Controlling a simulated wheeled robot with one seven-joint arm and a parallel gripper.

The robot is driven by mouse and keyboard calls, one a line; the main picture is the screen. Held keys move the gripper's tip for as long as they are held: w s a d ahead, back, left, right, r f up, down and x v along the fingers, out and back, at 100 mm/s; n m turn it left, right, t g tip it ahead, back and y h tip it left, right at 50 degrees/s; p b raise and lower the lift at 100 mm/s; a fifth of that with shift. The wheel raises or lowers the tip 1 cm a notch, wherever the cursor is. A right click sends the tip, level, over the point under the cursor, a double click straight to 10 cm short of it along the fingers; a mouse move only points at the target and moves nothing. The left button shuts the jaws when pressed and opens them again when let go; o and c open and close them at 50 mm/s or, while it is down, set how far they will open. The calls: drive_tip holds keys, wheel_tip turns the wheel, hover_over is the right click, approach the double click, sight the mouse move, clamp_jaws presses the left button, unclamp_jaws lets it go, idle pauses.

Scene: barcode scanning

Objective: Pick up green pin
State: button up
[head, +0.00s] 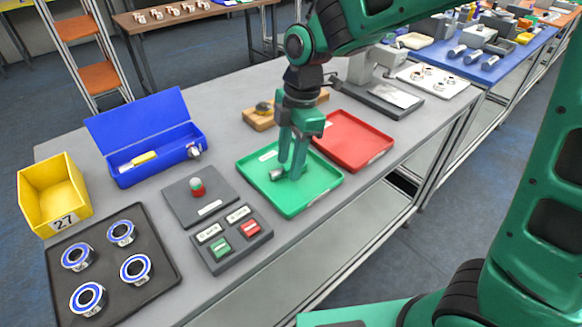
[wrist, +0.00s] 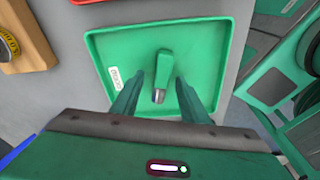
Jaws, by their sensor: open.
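The green pin (wrist: 162,72) lies in the green tray (wrist: 113,38), a green body with a short metal end toward my gripper in the wrist view. In the head view its metal end (head: 276,174) shows in the green tray (head: 291,206), and the rest is mostly hidden by the fingers. My gripper (head: 289,171) points down over the tray. In the wrist view my gripper (wrist: 160,79) is open, with one finger on each side of the pin and a gap on both sides. Whether the fingertips touch the tray floor, I cannot tell.
A red tray (head: 352,160) stands right of the green tray. A button box (head: 230,258) and a grey plate with a red-and-green piece (head: 197,187) are to the left. A wooden block (head: 258,122) stands behind. A blue bin (head: 128,124) is further left.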

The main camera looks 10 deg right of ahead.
drive_tip(key=shift+c, duration=0.6)
clamp_jaws()
drive_tip(key=shift+r, duration=0.1)
